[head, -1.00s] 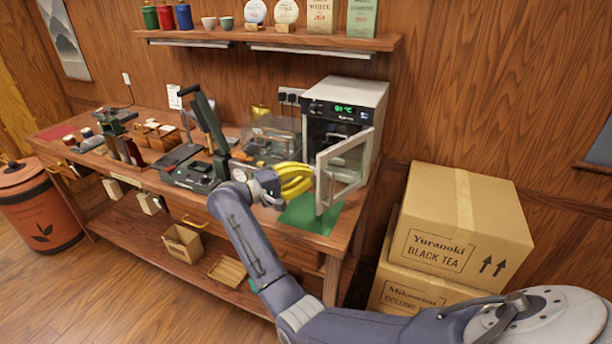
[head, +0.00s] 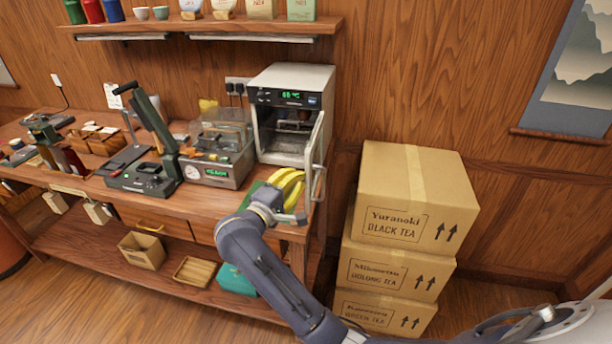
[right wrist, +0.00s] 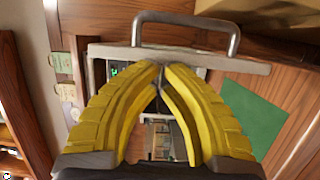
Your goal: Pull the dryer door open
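The dryer (head: 291,84) is a pale box with a green display at the right end of the bench. Its door (head: 316,148) stands wide open, hinged on the right and seen nearly edge-on, with a metal handle (head: 320,182) on its outer side. My right gripper (head: 296,180), with yellow fingers, is at the door's inner side, left of the handle. In the right wrist view its fingertips (right wrist: 160,66) meet with nothing seen between them, by the door's edge (right wrist: 215,62); the handle (right wrist: 187,18) lies beyond. Contact with the door is unclear. My left gripper is not in view.
Stacked tea cartons (head: 405,205) stand on the floor right of the bench. A machine with a gauge (head: 218,160) and a lever press (head: 145,178) stand left of the dryer. A green mat (right wrist: 252,115) lies on the bench. A shelf (head: 205,25) hangs above.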

